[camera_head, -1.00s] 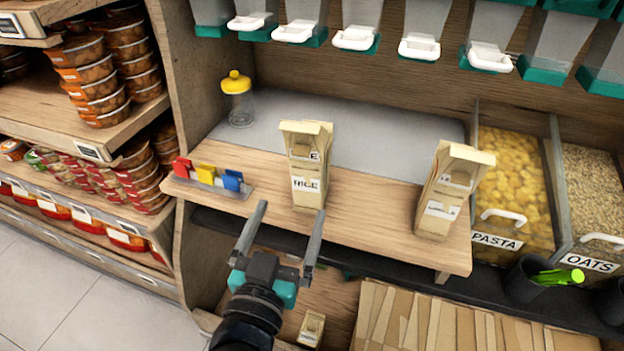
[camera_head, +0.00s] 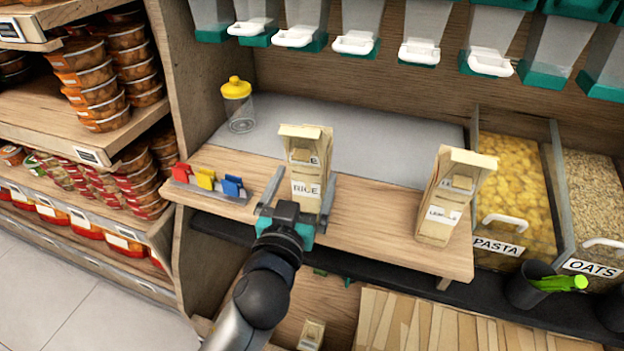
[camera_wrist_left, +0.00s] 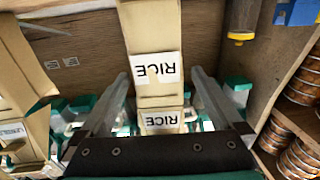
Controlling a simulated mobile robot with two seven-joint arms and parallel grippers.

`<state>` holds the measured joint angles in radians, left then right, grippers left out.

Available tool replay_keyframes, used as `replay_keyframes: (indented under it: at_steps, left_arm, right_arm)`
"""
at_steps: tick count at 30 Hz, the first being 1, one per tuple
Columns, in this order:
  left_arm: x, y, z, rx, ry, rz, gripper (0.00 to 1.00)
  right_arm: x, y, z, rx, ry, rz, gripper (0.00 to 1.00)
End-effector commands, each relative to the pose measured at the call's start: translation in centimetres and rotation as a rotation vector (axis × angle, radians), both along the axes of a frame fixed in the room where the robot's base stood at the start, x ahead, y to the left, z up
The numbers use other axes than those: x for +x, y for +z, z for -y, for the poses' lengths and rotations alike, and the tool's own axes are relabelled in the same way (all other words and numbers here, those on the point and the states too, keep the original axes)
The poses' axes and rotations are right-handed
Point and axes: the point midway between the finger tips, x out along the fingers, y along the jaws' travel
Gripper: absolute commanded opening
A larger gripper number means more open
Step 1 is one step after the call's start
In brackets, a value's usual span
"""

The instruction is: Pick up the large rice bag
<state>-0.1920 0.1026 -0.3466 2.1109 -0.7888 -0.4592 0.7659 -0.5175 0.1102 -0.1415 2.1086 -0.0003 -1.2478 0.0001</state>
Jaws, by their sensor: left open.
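The large rice bag (camera_head: 304,155) is a tan paper bag with a folded top and a white RICE label, standing upright on the wooden shelf. My left gripper (camera_head: 304,176) is open, with one finger on each side of the bag's lower part. In the left wrist view the bag (camera_wrist_left: 155,30) appears upside down between the two open fingers (camera_wrist_left: 162,80), with gaps visible on both sides. The bag's base is partly hidden behind the gripper. My right gripper is not in view.
A lentils bag (camera_head: 450,195) stands to the right on the shelf. A holder with coloured clips (camera_head: 210,182) lies close to the left finger. A jar with a yellow lid (camera_head: 238,105) stands behind. Dispensers with white handles (camera_head: 355,43) hang above. A smaller bag (camera_head: 311,333) sits below.

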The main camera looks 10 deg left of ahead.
Motion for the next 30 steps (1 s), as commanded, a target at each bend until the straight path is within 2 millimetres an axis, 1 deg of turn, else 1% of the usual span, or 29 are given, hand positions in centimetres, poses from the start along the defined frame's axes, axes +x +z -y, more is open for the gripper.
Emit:
replay_keyframes:
  at_steps: [3, 6, 9, 13, 18, 24, 25, 26, 30]
  left_arm:
    - [0.9, 0.0, 0.1, 0.002, -0.001, 0.003, 1.00]
    - [2.0, -0.1, 0.3, 0.003, -0.001, 0.004, 1.00]
    - [3.1, -0.2, 0.4, 0.002, -0.001, 0.003, 1.00]
    - [4.4, -0.2, 0.5, 0.002, -0.001, 0.002, 1.00]
    - [5.0, -0.2, 0.5, 0.001, 0.000, -0.001, 1.00]
    - [5.0, -0.1, 0.5, 0.000, 0.000, -0.001, 1.00]
    - [5.0, -0.1, 0.5, 0.000, 0.000, -0.001, 0.99]
    - [5.0, -0.1, 0.5, 0.000, 0.000, -0.001, 0.95]
    - [5.0, -0.1, 0.5, 0.000, 0.000, 0.000, 0.80]
  right_arm:
    - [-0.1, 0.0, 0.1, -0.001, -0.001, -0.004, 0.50]
    - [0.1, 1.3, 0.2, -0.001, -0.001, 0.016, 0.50]
    - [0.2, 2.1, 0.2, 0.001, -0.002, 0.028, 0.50]
    - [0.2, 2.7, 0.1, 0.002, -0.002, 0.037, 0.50]
    - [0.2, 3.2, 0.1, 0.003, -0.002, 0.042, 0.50]
    - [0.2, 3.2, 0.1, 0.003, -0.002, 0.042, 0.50]
    - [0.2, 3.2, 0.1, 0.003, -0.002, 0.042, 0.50]
    - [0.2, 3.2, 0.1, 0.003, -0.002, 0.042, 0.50]
    - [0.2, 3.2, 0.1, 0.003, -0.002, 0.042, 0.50]
